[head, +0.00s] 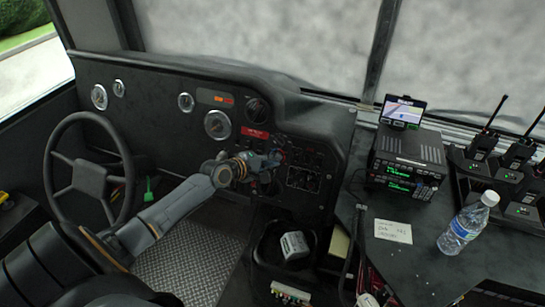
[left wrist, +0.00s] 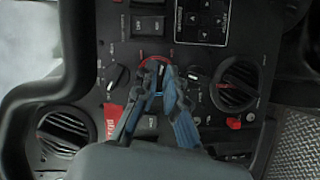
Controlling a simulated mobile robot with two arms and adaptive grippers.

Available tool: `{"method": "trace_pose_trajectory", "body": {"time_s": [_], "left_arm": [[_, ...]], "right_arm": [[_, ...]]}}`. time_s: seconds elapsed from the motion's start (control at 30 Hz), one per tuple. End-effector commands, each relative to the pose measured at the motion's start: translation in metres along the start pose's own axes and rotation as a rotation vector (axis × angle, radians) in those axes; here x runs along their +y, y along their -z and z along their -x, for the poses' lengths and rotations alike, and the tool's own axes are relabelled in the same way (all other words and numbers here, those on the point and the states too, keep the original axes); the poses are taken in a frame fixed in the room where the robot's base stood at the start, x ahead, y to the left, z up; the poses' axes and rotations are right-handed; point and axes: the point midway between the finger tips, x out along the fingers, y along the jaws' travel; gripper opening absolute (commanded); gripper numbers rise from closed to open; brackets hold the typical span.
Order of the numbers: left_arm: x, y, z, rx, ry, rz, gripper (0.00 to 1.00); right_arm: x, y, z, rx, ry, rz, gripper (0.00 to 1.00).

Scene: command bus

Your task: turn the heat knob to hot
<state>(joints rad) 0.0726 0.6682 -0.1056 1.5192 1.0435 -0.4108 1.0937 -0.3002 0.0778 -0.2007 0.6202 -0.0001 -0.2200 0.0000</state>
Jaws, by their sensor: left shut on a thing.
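The heat knob (left wrist: 154,63) is a small dial with a red arc around it on the black dash panel. It shows in the left wrist view, partly covered by my fingers. My left gripper (left wrist: 162,76) has blue and grey fingers closed at this knob, with the tips on either side of it. In the head view my left gripper (head: 275,160) reaches the dash panel from the left and hides most of the knob. The knob's pointer is covered, so I cannot tell its setting. My right gripper is not in view.
Dark knobs (left wrist: 117,77) and (left wrist: 195,75) flank the heat knob closely. Round air vents (left wrist: 238,86) and a red label (left wrist: 113,120) are nearby. The steering wheel (head: 88,178) stands left of my arm. A radio (head: 408,150) and a water bottle (head: 468,224) are on the right-hand counter.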

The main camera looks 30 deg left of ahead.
Motion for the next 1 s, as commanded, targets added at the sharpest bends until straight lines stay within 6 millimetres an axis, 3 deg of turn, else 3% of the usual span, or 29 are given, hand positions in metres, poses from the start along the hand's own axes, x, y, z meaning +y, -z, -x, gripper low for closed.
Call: {"method": "trace_pose_trajectory", "body": {"time_s": [0.6, 0.63, 0.7, 1.0], "left_arm": [[-0.0017, -0.001, -0.0003, -0.002, 0.019, -0.038, 0.0], [-0.0017, -0.001, -0.0003, -0.002, 0.019, -0.038, 0.16], [-0.0015, -0.0009, -0.0003, -0.001, 0.019, -0.037, 0.3], [-0.0005, -0.0004, 0.0001, 0.0, 0.017, -0.036, 0.33]], "right_arm": [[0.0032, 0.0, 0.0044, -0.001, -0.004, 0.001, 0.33], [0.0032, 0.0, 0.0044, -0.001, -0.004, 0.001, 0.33], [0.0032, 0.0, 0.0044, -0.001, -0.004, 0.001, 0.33], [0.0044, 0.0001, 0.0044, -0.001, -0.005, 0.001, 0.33]]}}
